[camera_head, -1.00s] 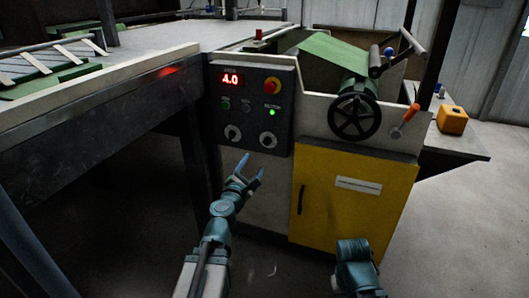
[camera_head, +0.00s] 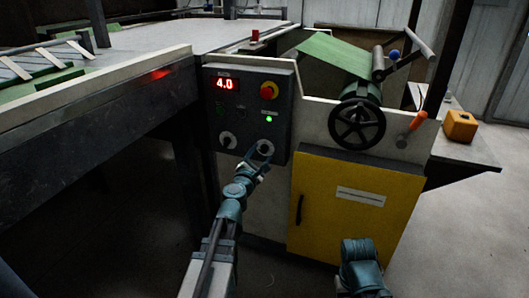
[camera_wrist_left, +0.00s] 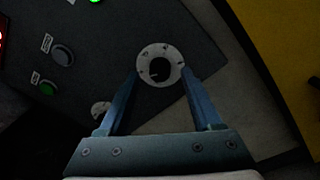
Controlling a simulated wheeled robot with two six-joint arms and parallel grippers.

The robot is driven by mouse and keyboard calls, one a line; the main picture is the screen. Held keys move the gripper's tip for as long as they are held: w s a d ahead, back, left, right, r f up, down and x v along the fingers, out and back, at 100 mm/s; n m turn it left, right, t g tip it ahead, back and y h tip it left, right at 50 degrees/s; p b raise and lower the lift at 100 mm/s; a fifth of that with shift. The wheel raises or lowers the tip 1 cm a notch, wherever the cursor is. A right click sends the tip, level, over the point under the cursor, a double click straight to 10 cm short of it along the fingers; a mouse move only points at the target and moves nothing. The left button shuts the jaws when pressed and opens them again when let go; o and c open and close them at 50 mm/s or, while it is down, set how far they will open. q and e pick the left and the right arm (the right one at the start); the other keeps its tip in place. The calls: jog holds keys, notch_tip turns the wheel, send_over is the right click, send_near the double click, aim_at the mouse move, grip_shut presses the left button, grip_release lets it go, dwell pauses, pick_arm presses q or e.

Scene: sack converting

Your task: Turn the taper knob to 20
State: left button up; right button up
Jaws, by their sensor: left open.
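The left knob (camera_head: 228,141) is clear of my gripper. My left gripper (camera_head: 261,150) is open in front of the right knob (camera_head: 266,140) and partly covers it. In the left wrist view this dial (camera_wrist_left: 160,64) shows between the tips of the two spread fingers, with its dark centre visible. I see no grip on it.
The panel has a red display (camera_head: 226,84) reading 4.0, a red stop button (camera_head: 269,90) and a lit green lamp (camera_head: 269,119). A handwheel (camera_head: 357,123) and yellow cabinet door (camera_head: 355,205) stand to the right. The conveyor table (camera_head: 110,92) is left. My right arm shows at the bottom.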

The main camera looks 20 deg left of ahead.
pick_arm(q)
jog(key=shift+w, duration=0.6)
grip_shut()
jog(key=shift+m, duration=0.3)
jog(key=m+b, duration=0.1)
jog(key=m, duration=0.4)
jog(key=shift+m, duration=0.4)
jog(key=m, duration=0.5)
jog(key=shift+m+t, duration=0.3)
